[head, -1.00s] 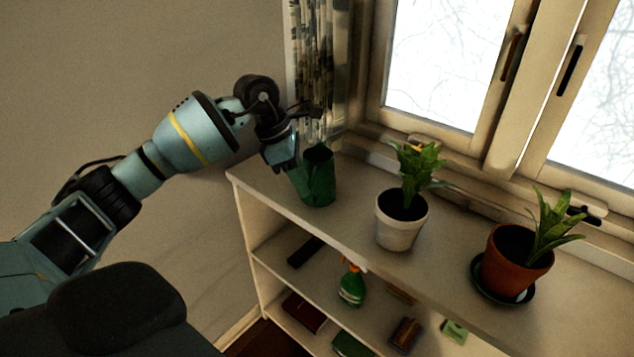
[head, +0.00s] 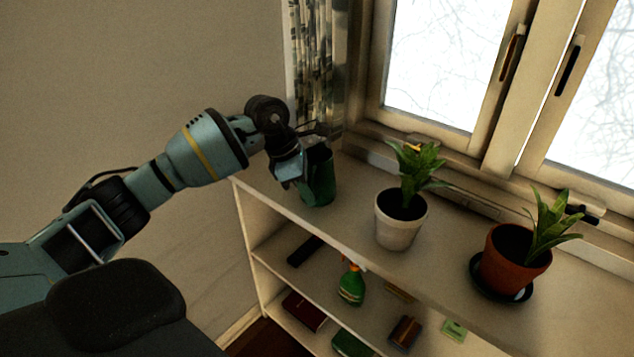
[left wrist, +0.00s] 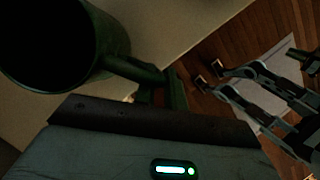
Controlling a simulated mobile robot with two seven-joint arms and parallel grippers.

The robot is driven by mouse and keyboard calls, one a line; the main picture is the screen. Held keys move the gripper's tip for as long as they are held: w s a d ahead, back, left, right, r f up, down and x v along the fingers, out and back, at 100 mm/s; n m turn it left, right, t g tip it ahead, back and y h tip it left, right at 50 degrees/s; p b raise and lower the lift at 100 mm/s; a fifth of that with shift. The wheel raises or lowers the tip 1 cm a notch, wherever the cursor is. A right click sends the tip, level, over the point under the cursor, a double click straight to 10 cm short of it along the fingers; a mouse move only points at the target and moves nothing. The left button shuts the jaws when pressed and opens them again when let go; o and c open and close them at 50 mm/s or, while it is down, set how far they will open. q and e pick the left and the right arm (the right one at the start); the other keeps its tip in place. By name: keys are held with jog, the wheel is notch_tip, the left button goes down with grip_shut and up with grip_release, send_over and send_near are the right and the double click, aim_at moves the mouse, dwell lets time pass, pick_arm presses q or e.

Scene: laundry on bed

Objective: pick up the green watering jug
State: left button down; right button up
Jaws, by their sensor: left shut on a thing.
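The green watering jug (head: 321,178) stands upright on the shelf top near its left end, in the head view. In the left wrist view the jug (left wrist: 118,40) fills the upper left, its dark opening facing the camera, with a green part reaching right toward the gripper. My left gripper (head: 292,178) is at the jug's left side and is shut on it. The fingertips are mostly hidden in the head view. My right gripper is not seen holding anything in the head view; other gripper parts (left wrist: 265,95) show at the right of the left wrist view.
A white pot (head: 399,232) with a plant stands right of the jug. A terracotta pot (head: 512,268) with a plant stands farther right. A spray bottle (head: 351,286) and books sit on lower shelves. A curtain (head: 316,75) and window are behind.

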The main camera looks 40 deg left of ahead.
aim_at(310, 184)
pick_arm(q)
jog(key=shift+r, duration=0.25)
